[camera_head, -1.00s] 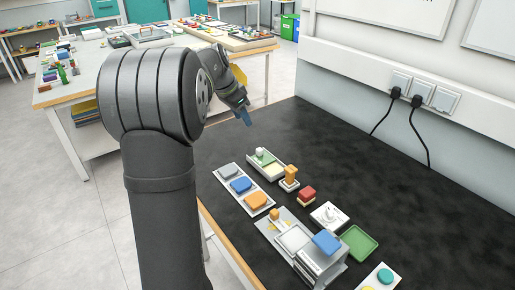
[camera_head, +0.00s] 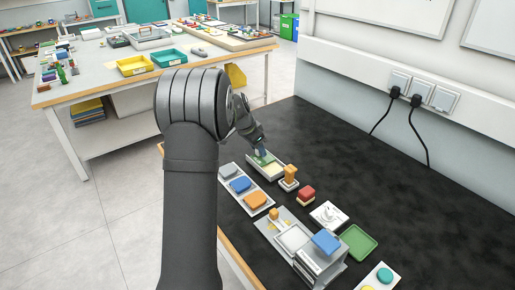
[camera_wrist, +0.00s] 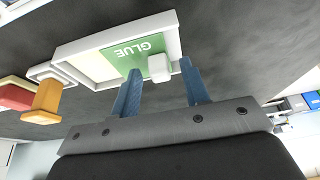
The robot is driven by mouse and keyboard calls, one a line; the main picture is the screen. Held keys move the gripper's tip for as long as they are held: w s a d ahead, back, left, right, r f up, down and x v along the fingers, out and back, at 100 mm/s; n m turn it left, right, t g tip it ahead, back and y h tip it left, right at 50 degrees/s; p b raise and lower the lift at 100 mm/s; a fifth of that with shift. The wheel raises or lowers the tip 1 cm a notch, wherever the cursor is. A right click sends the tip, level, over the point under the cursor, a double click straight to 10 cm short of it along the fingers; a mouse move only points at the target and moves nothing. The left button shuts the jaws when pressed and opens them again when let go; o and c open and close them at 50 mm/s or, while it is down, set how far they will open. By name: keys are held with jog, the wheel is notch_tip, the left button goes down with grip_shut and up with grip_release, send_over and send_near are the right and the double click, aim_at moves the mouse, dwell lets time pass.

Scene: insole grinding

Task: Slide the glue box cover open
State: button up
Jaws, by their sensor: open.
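The glue box (camera_wrist: 88,47) is a white-rimmed tray, with a green panel (camera_wrist: 121,57) marked GLUE and a cream area (camera_wrist: 93,67) beside it. A small white knob (camera_wrist: 158,68) stands at the end of the green panel. The box (camera_head: 279,170) lies on the black bench in the head view. My gripper (camera_wrist: 160,66) is open, its blue fingers reaching down either side of the knob in the wrist view. I cannot tell whether they touch it. In the head view my gripper (camera_head: 262,150) is over the far end of the box and hides the knob.
An orange block on a white base (camera_head: 290,174) stands close to the box. A tray of coloured pads (camera_head: 241,186), a red block (camera_head: 306,195) and a grey fixture with a blue top (camera_head: 327,243) lie nearer. The bench right of the box is clear.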

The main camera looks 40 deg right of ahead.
jog(key=shift+d+f, duration=0.1)
jog(key=shift+f, duration=0.05)
jog(key=shift+c, duration=0.4)
grip_shut()
jog(key=shift+w, duration=0.75)
jog(key=shift+o, duration=0.4)
grip_release()
jog(key=v, duration=1.7)
jog(key=shift+r, duration=0.25)
